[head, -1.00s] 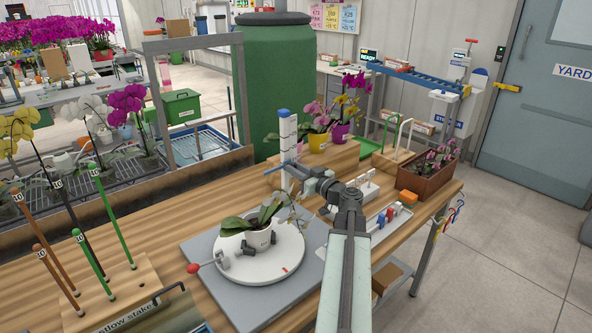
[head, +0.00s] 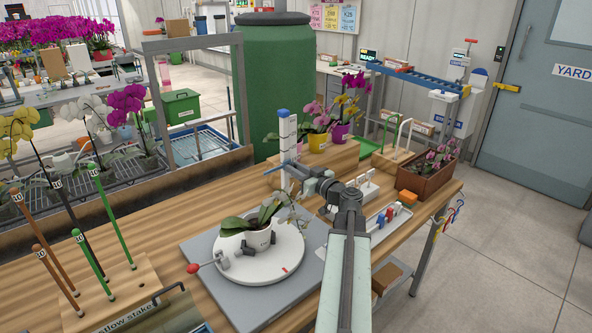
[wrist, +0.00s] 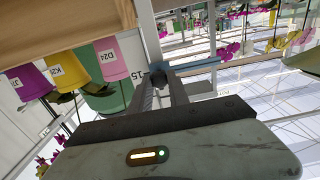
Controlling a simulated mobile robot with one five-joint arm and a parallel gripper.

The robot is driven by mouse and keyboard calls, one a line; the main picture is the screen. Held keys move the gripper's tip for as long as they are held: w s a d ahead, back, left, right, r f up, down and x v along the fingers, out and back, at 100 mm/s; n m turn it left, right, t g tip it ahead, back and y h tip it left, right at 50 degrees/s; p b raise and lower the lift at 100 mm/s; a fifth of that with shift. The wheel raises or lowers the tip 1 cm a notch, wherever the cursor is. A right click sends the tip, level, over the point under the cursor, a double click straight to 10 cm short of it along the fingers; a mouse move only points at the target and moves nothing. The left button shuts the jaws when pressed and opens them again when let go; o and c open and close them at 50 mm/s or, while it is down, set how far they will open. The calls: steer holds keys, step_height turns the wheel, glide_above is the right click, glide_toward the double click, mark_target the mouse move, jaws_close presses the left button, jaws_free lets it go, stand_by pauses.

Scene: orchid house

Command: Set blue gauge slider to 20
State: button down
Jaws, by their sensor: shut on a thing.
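The gauge is a white upright post (head: 287,132) with a blue cap, standing on the wooden bench. Its blue slider (head: 274,167) sits on the lower part of the post, with a thin blue bar reaching left. My gripper (head: 296,168) is at the slider, reaching in from the right. In the wrist view my gripper (wrist: 160,82) is shut on the slider's dark knob (wrist: 156,78). The blue bar (wrist: 198,67) also shows there, and the number 15 is readable on the white post (wrist: 149,35) near the knob. The exact slider reading cannot be made out.
A potted white orchid stands on a round turntable (head: 258,276) in front of the gauge. Potted orchids (head: 341,131) are behind it, and a tray of small coloured parts (head: 386,220) lies to the right. Tall stakes (head: 110,215) stand at the left.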

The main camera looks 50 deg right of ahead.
step_height(320, 180, up, 5)
steer(key=p, duration=0.5)
steer(key=shift+r, duration=0.2)
steer(key=shift+f, duration=0.2)
steer(key=c, duration=1.3)
jaws_free()
steer(key=s, duration=0.7)
steer(key=shift+s+a, duration=0.4)
